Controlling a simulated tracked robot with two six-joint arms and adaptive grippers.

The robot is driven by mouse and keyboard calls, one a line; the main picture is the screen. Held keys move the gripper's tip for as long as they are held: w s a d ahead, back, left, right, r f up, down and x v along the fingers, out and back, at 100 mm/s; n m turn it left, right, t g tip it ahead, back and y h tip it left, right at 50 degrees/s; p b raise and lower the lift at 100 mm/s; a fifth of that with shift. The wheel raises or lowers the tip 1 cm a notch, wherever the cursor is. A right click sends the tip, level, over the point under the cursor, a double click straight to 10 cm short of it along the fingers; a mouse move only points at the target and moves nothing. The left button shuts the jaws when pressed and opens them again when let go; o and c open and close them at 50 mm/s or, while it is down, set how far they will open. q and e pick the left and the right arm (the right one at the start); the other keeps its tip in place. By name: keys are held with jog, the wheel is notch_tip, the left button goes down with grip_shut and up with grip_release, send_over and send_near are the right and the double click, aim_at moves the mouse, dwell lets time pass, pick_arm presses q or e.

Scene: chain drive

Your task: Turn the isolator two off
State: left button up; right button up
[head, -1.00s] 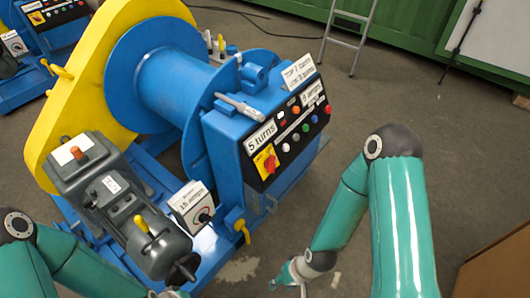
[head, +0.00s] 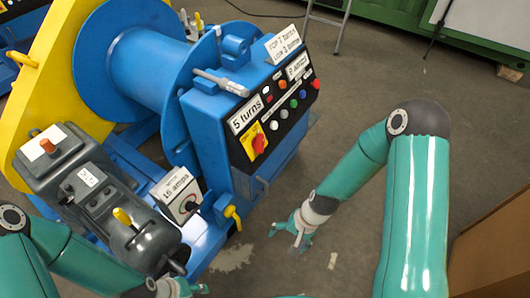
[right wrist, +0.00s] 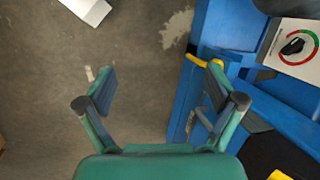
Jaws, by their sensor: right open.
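A red rotary switch on a yellow plate (head: 256,143) sits at the lower left of the black control panel, below a "5 turns" card. A black rotary knob (head: 190,206) is on a white box marked in amps; it shows with a red and green ring in the right wrist view (right wrist: 293,46). I cannot read which one is isolator two. My right gripper (head: 287,235) is open and empty, right of the blue cabinet and below the panel, apart from both switches. My left gripper (head: 178,288) is partly cut off at the bottom edge, its jaws unclear.
The blue winch drum (head: 135,70) and yellow chain guard (head: 45,85) fill the left. A grey motor (head: 95,195) stands in front. A yellow-handled valve (head: 232,214) sticks out at the cabinet's lower corner. Floor right of the cabinet is clear; a brown box (head: 495,240) stands far right.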

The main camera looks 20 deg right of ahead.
jog(key=w+d+f+m+t+y+b, duration=0.1)
jog(key=w+d+m+t+y+b, duration=0.15)
jog(key=w+d+m+b, duration=0.45)
jog(key=m+t+y+b, duration=0.3)
jog(key=t+y+b, duration=0.1)
jog(key=t+b, duration=0.3)
send_near(263, 144)
jog(key=b+x, duration=0.1)
jog(key=x, duration=0.9)
jog(key=shift+w+a+f, duration=0.15)
jog(key=shift+w, duration=0.1)
pick_arm(q)
notch_tip(263, 144, down, 18)
